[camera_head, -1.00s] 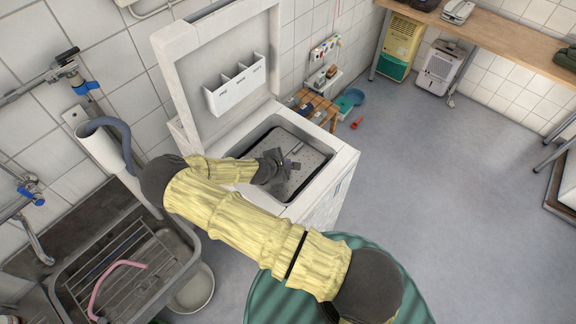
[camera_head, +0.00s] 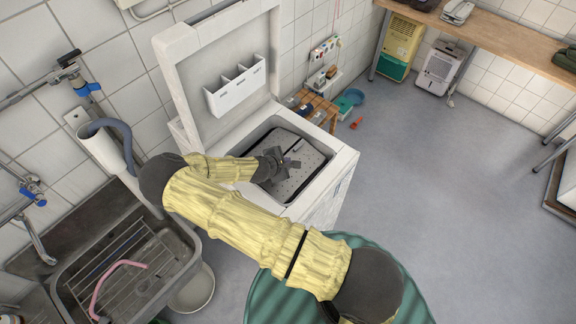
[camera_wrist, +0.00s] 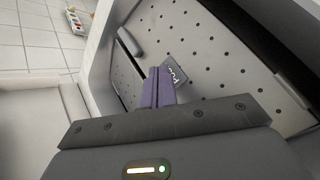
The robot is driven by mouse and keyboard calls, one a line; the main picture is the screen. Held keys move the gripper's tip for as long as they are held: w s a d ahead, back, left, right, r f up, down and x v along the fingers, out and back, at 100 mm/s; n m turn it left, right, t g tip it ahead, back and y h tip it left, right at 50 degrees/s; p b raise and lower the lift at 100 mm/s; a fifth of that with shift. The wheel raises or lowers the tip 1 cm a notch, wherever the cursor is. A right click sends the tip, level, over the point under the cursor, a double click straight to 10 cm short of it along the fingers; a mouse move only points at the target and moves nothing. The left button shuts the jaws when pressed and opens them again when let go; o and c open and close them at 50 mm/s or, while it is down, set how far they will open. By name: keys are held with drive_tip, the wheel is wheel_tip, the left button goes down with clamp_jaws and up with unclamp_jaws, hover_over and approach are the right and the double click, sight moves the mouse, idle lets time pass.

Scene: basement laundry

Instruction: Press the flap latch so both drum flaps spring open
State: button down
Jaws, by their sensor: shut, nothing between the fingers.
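The open top-loading washer (camera_head: 345,160) holds a drum with perforated light-grey metal flaps (camera_head: 308,160). In the wrist view, a large perforated flap (camera_wrist: 205,45) fills the upper middle, and a narrower perforated part (camera_wrist: 125,82) lies left of a dark seam. A small dark-grey latch plate with a pale mark (camera_wrist: 174,73) sits at the seam. My gripper (camera_head: 284,160) is shut and empty inside the washer opening. Its fingertips (camera_wrist: 160,82) overlap the latch plate's edge in the wrist view; I cannot tell whether they touch. The fingers hide part of the seam.
The washer's raised lid (camera_head: 215,60) with a white tray stands behind the drum. A sink (camera_head: 190,240) stands at the left, a small wooden stand (camera_head: 318,108) behind the washer. The floor at right is clear.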

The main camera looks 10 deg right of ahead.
drive_tip(key=shift+r+p, duration=1.8)
drive_tip(key=shift+r, duration=0.75)
drive_tip(key=shift+s, duration=0.1)
drive_tip(key=shift+s+d+r+m, duration=0.2)
drive_tip(key=shift+s+m, duration=0.1)
drive_tip(key=shift+m, duration=0.2)
drive_tip(key=s+r+m+g+y, duration=0.1)
drive_tip(key=s+r+m+y, duration=0.1)
drive_tip(key=s+r+m, duration=0.3)
drive_tip(key=s+r+m+g+y, duration=0.1)
drive_tip(key=s+r+m, duration=0.4)
drive_tip(key=r, duration=0.9)
drive_tip(key=s+r+m+g+y, duration=0.1)
drive_tip(key=s+r+m+y, duration=0.2)
drive_tip(key=s+r+m, duration=0.3)
drive_tip(key=s+r, duration=0.3)
drive_tip(key=shift+s+d+r+g+y, duration=0.25)
drive_tip(key=shift+d+r+g+y, duration=0.05)
drive_tip(key=shift+y, duration=0.1)
